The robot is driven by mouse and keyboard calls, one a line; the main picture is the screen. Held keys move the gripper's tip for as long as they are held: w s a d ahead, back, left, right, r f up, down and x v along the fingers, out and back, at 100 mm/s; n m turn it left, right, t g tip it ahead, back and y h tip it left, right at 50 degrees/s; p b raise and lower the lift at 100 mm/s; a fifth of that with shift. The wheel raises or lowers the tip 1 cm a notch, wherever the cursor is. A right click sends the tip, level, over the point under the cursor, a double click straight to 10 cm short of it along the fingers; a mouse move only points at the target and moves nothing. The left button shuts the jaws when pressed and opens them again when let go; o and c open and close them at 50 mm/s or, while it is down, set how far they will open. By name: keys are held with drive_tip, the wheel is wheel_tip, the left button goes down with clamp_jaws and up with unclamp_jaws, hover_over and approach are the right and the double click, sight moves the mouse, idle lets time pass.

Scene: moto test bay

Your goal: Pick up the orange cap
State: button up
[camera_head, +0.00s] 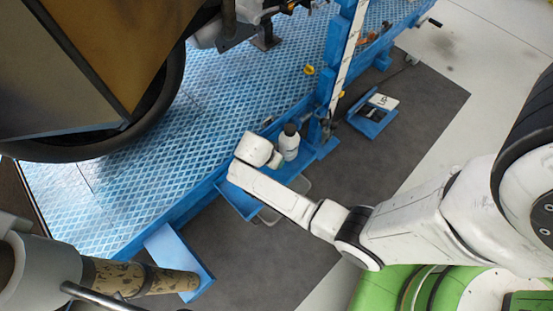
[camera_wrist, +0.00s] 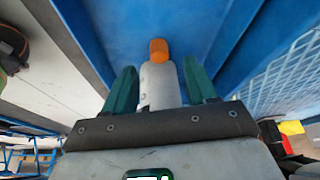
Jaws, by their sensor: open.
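The orange cap (camera_wrist: 159,50) sits at the far end of a white bottle-like body (camera_wrist: 160,85) in the wrist view, against a blue surface. My gripper (camera_wrist: 159,67) is open, with one green finger on each side of the white body. A gap shows on both sides; the cap lies just beyond the fingertips. In the head view my gripper (camera_head: 277,161) is over the blue tray on the platform's edge, and I cannot make out the orange cap there.
A white bottle with a dark cap (camera_head: 289,143) stands right beside my gripper in the head view. The blue tray (camera_head: 236,202) lies below. A blue post (camera_head: 340,60) rises behind. A blue step with a white item (camera_head: 372,122) is at the right. Dark floor mat (camera_head: 340,190) is clear.

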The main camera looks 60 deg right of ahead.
drive_tip(key=b+x, duration=0.1)
drive_tip(key=x, duration=0.3)
drive_tip(key=shift+f+b, duration=0.25)
drive_tip(key=shift+b, duration=0.15)
clamp_jaws()
drive_tip(key=shift+r, duration=0.1)
